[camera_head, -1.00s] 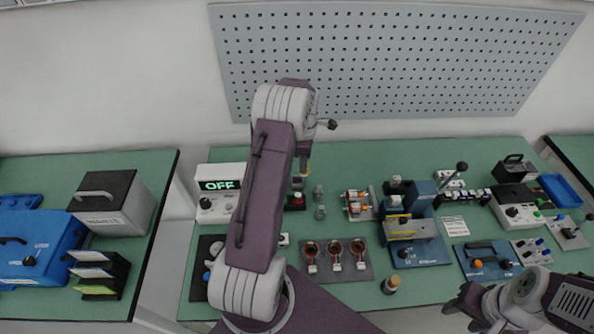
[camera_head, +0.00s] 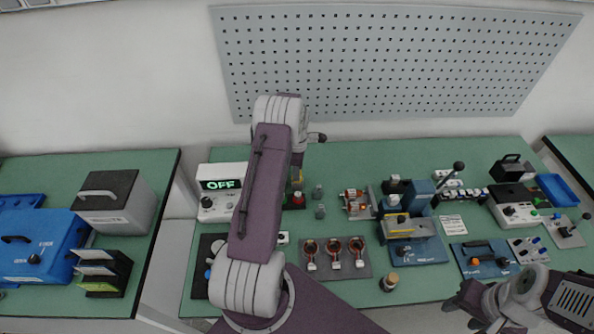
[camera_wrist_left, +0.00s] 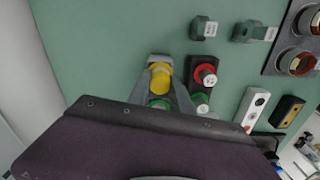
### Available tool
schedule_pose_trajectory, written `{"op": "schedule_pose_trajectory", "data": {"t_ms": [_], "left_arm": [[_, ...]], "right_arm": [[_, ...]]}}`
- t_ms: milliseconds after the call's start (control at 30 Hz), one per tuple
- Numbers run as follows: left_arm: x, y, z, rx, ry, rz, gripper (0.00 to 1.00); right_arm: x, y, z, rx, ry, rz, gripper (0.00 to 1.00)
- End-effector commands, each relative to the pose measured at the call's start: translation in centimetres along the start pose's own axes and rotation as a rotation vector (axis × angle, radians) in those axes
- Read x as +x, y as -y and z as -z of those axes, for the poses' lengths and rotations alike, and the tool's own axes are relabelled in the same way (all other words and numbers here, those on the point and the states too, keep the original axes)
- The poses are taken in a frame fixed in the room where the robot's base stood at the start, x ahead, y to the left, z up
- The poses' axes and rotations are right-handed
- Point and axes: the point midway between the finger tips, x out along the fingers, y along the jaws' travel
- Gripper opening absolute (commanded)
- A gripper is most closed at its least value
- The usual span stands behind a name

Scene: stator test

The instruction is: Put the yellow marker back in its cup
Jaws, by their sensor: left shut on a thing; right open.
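My left gripper (camera_wrist_left: 160,80) is shut on the yellow marker (camera_wrist_left: 160,74), whose round yellow end shows between the fingers in the left wrist view. A green round part (camera_wrist_left: 158,103) shows just below it. In the head view my left arm hides most of this gripper (camera_head: 297,177), low over the back of the bench. I cannot make out the cup clearly; the fingers and wrist cover the spot under the marker. My right gripper (camera_head: 463,308) is open and empty at the lower right, at the bench's front edge.
A dark button box with a red button (camera_wrist_left: 205,74) stands close beside the left fingers. Grey-green fittings (camera_wrist_left: 203,28) lie further off. A meter reading OFF (camera_head: 220,184) is left of my arm. Coils on a dark plate (camera_head: 335,258) and a blue press (camera_head: 415,240) stand to the right.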

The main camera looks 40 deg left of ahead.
Motion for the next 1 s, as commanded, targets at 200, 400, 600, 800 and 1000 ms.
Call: {"op": "schedule_pose_trajectory", "data": {"t_ms": [200,400,600,800,1000], "left_arm": [[0.3,0.0,0.0,0.000,0.000,0.000,0.48],[0.3,0.0,0.0,0.000,0.000,0.000,0.48],[-1.1,-0.1,0.0,0.000,0.000,-0.002,0.48],[-6.1,-0.2,0.0,0.000,0.000,-0.007,0.48],[-10.7,-0.1,0.0,0.000,0.000,-0.003,0.48]], "right_arm": [[0.2,0.0,0.0,0.000,0.000,0.000,0.45],[0.2,0.0,0.0,0.000,0.000,0.000,0.45],[-0.4,0.0,0.1,0.000,0.000,0.000,0.45],[0.9,0.0,-0.1,0.000,0.000,0.000,0.45],[1.3,0.0,-0.1,0.000,0.000,0.000,0.45]]}}
